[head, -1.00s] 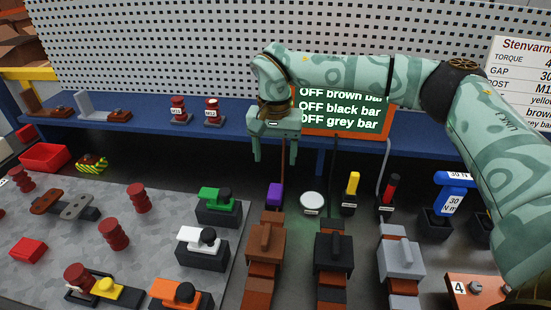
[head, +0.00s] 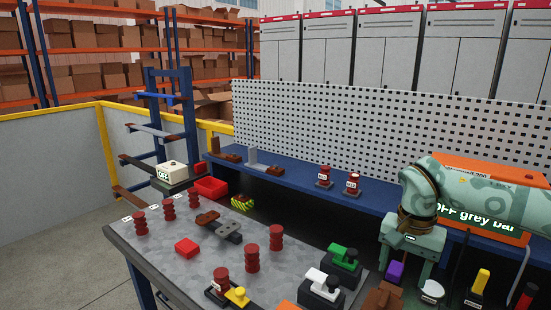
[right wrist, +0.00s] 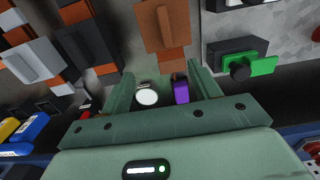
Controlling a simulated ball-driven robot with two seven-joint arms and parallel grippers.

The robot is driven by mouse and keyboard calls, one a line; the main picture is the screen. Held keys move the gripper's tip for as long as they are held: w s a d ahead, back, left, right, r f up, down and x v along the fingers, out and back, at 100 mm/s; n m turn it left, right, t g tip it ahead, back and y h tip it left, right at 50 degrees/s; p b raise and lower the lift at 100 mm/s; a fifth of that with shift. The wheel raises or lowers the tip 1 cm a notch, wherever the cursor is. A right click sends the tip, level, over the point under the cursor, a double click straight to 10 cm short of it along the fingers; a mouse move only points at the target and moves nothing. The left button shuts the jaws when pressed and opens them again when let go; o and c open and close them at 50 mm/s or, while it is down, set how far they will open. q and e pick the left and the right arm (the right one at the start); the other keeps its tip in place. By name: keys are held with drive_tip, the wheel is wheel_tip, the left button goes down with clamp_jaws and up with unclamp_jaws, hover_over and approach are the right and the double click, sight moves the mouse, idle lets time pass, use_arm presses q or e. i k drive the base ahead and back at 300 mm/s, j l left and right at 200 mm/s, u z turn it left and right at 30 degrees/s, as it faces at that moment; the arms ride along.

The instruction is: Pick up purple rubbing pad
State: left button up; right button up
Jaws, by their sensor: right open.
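The purple rubbing pad (head: 395,271) is a small upright block among the tools behind the bar blocks, at the lower right of the head view. My right gripper (head: 405,268) is open and points down over it, with the pad showing between its fingers. In the right wrist view the purple pad (right wrist: 181,90) also shows between the open fingers of the right gripper (right wrist: 162,75), close to the right-hand finger. I see no grip on it, and cannot tell whether a finger touches it. My left gripper is not in view.
A white round-topped item (head: 432,290) stands right beside the pad; it also shows between the fingers in the right wrist view (right wrist: 147,97). A yellow-handled tool (head: 480,282) is further right. A green-topped block (head: 343,257) is to the left. The blue shelf (head: 290,181) runs behind.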

sight(394, 274)
drive_tip(key=k+j, duration=0.7)
drive_tip(key=k, duration=0.25)
